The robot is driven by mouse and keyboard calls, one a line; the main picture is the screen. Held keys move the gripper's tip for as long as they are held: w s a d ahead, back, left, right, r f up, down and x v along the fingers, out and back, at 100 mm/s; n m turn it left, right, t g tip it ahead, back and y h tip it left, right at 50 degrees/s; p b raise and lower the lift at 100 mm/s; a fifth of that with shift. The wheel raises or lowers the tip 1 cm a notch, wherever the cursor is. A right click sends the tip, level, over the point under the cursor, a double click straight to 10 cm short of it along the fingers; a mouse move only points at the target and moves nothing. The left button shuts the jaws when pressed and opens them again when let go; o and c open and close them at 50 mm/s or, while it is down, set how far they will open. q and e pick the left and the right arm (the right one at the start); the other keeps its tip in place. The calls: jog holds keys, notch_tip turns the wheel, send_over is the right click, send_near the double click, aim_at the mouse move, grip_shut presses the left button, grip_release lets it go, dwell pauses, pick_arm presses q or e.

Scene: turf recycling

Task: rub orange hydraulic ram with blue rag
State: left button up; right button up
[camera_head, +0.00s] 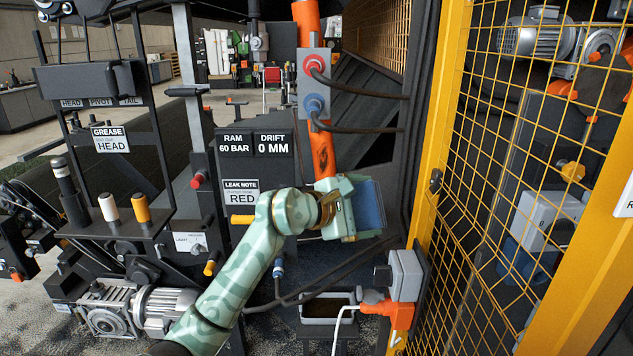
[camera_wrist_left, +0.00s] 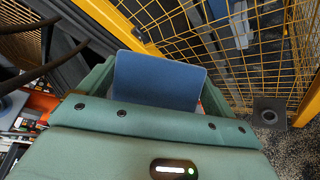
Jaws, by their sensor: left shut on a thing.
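The orange hydraulic ram (camera_head: 322,154) stands upright in the middle of the head view, with a grey fitting block carrying a red and a blue hose port on it. Dark smudges show on its orange surface below the block. My left gripper (camera_head: 350,207) is at the ram's lower end, just to its right in the picture. It is shut on the blue rag (camera_head: 369,204), which sticks out flat from the jaws. The rag also shows in the left wrist view (camera_wrist_left: 160,80). I cannot tell whether the rag touches the ram. My right gripper is not in view.
A yellow mesh guard (camera_head: 520,150) stands close on the right. Black hoses (camera_head: 365,90) run right from the ram's ports. A control panel with labels (camera_head: 255,145) is at left.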

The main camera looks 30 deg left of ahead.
pick_arm(q)
jog(key=a+f+n+t+y, duration=0.2)
jog(key=a+y, duration=0.3)
jog(key=a, duration=0.3)
jog(key=s+a+f+n+t+y, duration=0.1)
jog(key=a+f+n+t+y, duration=0.2)
jog(key=a+y, duration=0.2)
jog(key=a, duration=0.3)
jog(key=shift+a+n+t, duration=0.3)
jog(key=shift+a+t, duration=0.05)
jog(key=shift+t, duration=0.05)
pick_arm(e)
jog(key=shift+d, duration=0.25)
